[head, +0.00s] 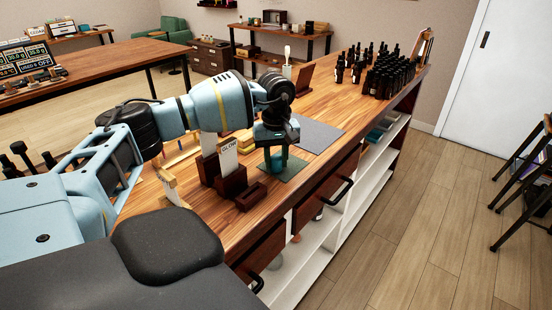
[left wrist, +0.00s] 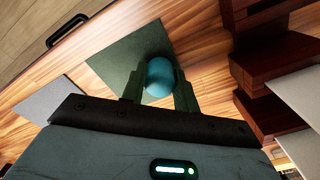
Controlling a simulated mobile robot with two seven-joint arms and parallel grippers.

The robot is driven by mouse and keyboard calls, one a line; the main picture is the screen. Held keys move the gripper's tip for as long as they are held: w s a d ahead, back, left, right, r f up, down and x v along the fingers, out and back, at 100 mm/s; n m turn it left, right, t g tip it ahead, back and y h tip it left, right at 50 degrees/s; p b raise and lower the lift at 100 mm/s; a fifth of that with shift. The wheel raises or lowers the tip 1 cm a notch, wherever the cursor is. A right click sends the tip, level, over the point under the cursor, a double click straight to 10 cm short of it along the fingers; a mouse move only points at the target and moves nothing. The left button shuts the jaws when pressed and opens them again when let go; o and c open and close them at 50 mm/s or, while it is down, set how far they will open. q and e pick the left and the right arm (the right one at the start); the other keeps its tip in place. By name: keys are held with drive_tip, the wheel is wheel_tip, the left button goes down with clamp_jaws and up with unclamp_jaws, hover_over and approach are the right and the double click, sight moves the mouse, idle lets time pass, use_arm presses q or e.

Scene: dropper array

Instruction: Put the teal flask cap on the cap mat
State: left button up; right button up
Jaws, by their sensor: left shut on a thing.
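The teal flask cap (head: 276,164) is held between the fingers of my left gripper (head: 275,156), which points down over the counter. In the left wrist view the rounded teal cap (left wrist: 160,76) sits between the two fingertips (left wrist: 159,84). The dark green cap mat (head: 293,171) lies flat on the wooden counter beneath the cap. It also shows in the left wrist view (left wrist: 120,63), behind the cap. I cannot tell whether the cap touches the mat. My right gripper is not in view.
Dark wooden stepped blocks (head: 229,181) with upright white cards stand just left of the mat. A grey mat (head: 318,135) lies beyond it. Many dark dropper bottles (head: 388,76) crowd the counter's far end. A drawer handle (head: 339,191) juts from the counter front.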

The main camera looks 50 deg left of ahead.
sight(276, 157)
use_arm(q)
drive_tip(key=shift+f, duration=0.2)
drive_tip(key=o, duration=1.1)
drive_tip(key=shift+r, duration=0.2)
wheel_tip(276, 157, up, 12)
drive_tip(key=shift+r, duration=0.1)
